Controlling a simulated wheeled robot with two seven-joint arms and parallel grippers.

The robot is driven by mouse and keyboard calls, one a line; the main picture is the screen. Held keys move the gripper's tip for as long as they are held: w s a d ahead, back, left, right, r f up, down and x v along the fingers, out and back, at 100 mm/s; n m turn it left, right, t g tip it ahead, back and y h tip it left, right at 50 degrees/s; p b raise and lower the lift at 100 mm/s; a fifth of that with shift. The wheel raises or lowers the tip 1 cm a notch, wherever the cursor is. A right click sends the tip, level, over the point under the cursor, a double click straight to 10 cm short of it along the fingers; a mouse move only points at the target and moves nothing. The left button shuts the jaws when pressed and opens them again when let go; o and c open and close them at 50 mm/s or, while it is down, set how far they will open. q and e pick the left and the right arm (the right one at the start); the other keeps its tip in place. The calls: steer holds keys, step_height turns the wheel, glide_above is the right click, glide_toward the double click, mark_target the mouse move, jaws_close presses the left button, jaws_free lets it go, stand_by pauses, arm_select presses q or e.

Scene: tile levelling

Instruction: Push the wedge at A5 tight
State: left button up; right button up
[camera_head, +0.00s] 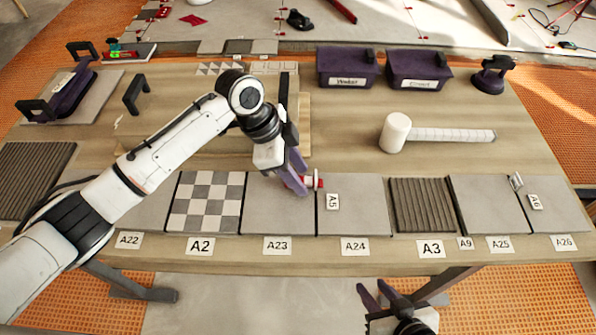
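A small red wedge (318,182) with a white part lies at the seam between the tiles above A23 and A24, just up and left of the A5 label (332,202). My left gripper (305,182) is low over this seam, its purple fingers at the left end of the wedge and partly hiding it. I cannot tell whether they touch or grip it. My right gripper (378,293) is at the bottom, in front of the table, with its fingers apart and empty.
A metal clip (516,182) stands at the seam by the A6 label (536,202). A white-headed mallet (396,132) lies behind the tiles at right. Two purple bins (347,68) (418,70) stand at the back.

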arm_select(q)
steer(key=v, duration=1)
steer(key=shift+a+r, duration=0.1)
steer(key=shift+a, duration=0.05)
